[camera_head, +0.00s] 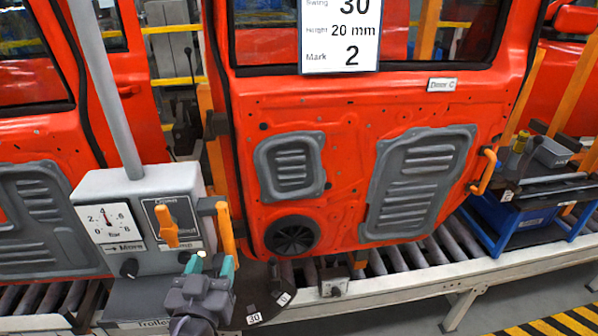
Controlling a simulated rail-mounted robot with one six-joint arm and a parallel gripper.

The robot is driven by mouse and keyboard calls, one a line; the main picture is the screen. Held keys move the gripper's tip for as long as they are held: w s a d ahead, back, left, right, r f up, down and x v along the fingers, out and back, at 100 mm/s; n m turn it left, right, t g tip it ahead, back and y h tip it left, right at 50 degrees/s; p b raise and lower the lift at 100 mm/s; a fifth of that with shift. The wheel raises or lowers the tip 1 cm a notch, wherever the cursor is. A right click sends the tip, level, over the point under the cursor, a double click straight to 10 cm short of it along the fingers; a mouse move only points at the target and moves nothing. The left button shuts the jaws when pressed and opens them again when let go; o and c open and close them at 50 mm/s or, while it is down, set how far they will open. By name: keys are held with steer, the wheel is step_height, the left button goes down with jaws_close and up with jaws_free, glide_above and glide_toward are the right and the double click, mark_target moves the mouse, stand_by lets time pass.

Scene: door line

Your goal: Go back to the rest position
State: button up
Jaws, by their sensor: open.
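My gripper (208,266) is at the lower left, with two teal fingertips spread apart and nothing between them. It stands in front of the grey control box (90,195), just below its orange lever (167,228). The fingertips look close to the box's lower right part; I cannot tell whether they touch it. The box carries a white dial (108,222) and a second orange handle (227,234) at its right side. No mark of a rest position shows.
A red door (345,170) with a white sign (340,35) reading "20 mm" and "2" stands over the roller conveyor (420,250). A blue rack (530,225) is at the right. Yellow-black floor stripes (555,325) lie at the lower right.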

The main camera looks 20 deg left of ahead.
steer(key=w+d+f+n+g+h+b, duration=0.2)
steer(key=w+d+f+g+h+b, duration=0.15)
steer(key=d+f+g, duration=0.4)
steer(key=w+d+f+n+g+h+b, duration=0.2)
steer(key=w+d+f+g+h, duration=0.25)
steer(key=d+f, duration=0.6)
steer(key=w+d+f+m+g+b, duration=0.1)
steer(key=w+d+f+m+b, duration=0.1)
steer(key=d, duration=0.7)
steer(key=w+d+f+m+g+y+b, duration=0.1)
steer(key=w+d+f+m+g+b, duration=0.1)
steer(key=d+f, duration=0.4)
steer(key=w+d+f+m+g+y+b, duration=0.1)
steer(key=w+d+f+m+g+b, duration=0.1)
steer(key=d, duration=1)
steer(key=w+f+m+b, duration=0.1)
steer(key=w+f+m, duration=0.1)
steer(key=w, duration=0.1)
steer(key=shift+d, duration=0.3)
